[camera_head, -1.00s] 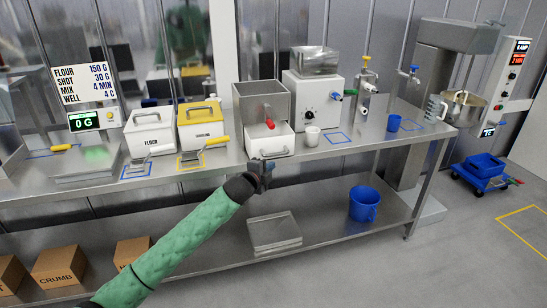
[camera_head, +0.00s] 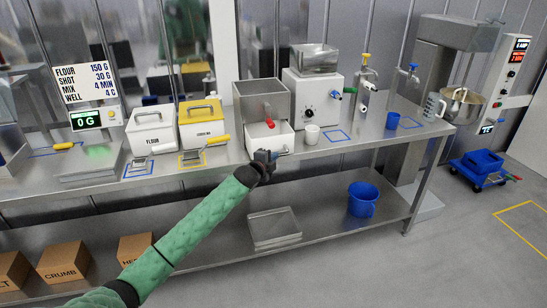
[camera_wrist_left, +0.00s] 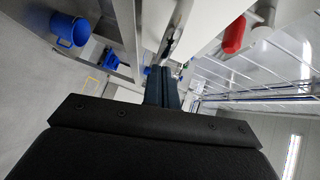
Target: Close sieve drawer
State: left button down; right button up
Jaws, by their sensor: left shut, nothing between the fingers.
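The sieve is a grey steel box (camera_head: 262,101) with a red knob (camera_head: 270,124) on its front, standing on the steel bench. Its white drawer (camera_head: 280,138) is below the box and juts out toward me, partly open. My left gripper (camera_head: 265,156) is shut and empty, right at the drawer's front and covering its lower left part. In the left wrist view my shut fingers (camera_wrist_left: 162,88) point along the white drawer (camera_wrist_left: 205,22), with the red knob (camera_wrist_left: 234,35) at upper right. I cannot tell whether they touch the drawer. My right gripper is not in view.
A white cup (camera_head: 312,134) stands just right of the drawer, and a white machine (camera_head: 310,97) behind it. Flour (camera_head: 151,130) and yellow-lidded (camera_head: 201,125) bins stand to the left. A blue bucket (camera_head: 362,199) is on the lower shelf. Space in front of the bench is clear.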

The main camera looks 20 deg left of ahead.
aim_at(265, 140)
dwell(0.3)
